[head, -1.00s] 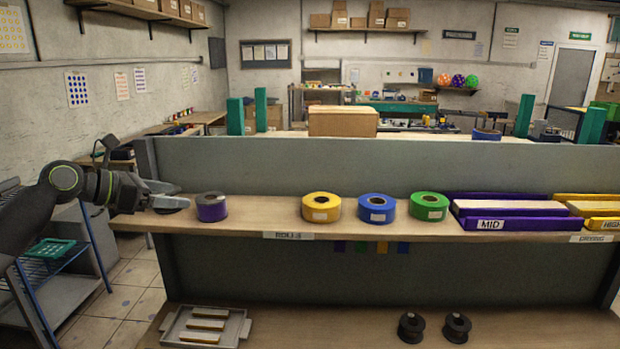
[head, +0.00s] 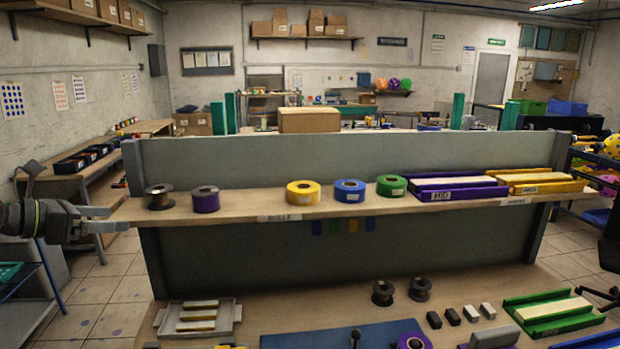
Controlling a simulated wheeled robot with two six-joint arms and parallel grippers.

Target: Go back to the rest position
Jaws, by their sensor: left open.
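My left gripper (head: 112,218) comes in from the left edge. It is open and empty, its fingers pointing right near the left end of the shelf (head: 235,219). A black spool (head: 159,197) stands at the shelf's left end, to the right of my gripper and apart from it. A purple roll (head: 205,199), a yellow roll (head: 303,193), a blue roll (head: 349,191) and a green roll (head: 391,186) stand in a row along the shelf. My right gripper does not show.
A purple tray (head: 456,188) and a yellow tray (head: 541,183) lie on the shelf's right. On the lower table are a grey tray (head: 230,316), black spools (head: 382,293), small blocks (head: 453,316) and a green tray (head: 553,311). Open floor (head: 95,285) lies at left.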

